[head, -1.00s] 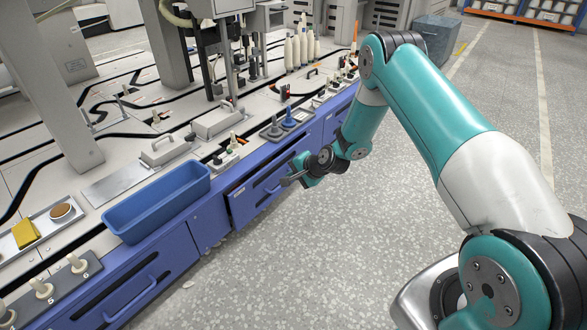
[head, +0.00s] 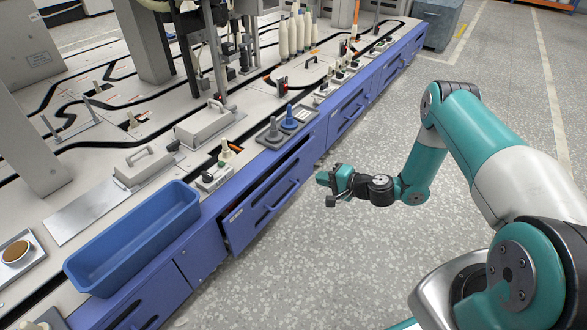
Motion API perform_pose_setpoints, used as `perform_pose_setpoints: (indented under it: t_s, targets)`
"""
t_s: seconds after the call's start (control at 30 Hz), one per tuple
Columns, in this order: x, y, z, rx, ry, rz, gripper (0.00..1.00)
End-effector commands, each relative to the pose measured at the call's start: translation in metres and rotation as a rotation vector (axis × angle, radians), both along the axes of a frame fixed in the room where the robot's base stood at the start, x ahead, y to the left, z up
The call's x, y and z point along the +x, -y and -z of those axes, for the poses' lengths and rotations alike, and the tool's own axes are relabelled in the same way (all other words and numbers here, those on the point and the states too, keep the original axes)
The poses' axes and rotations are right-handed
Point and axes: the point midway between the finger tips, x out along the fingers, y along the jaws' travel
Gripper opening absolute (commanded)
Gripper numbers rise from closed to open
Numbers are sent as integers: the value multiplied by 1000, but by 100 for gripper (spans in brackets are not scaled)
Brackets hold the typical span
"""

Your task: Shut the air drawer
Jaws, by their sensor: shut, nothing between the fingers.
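The drawer in the middle of the long blue cabinet front (head: 262,208) stands out a little, with a dark gap along its left and top edges. It has a small label near its upper left corner, too small to read, and a blue bar handle (head: 281,196). I cannot tell from the label whether it is the air drawer. My gripper (head: 326,189) is shut and empty. It is to the right of this drawer, out over the floor, apart from the handle and front.
A blue open bin (head: 135,238) sits on the bench edge left of the drawer. Another blue drawer (head: 348,115) with a handle is further back. Blue and grey cones (head: 290,118) stand on a small tray above. The speckled floor (head: 330,270) is clear.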

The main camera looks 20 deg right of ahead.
Motion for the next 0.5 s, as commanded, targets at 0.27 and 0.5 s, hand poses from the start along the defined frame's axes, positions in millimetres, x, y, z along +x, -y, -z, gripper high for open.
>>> perform_pose_setpoints:
  t_s: [0.27,0.5]
  targets:
    - [47,-33,25,-3,3,-2,0]
    - [79,-56,26,-2,3,0,0]
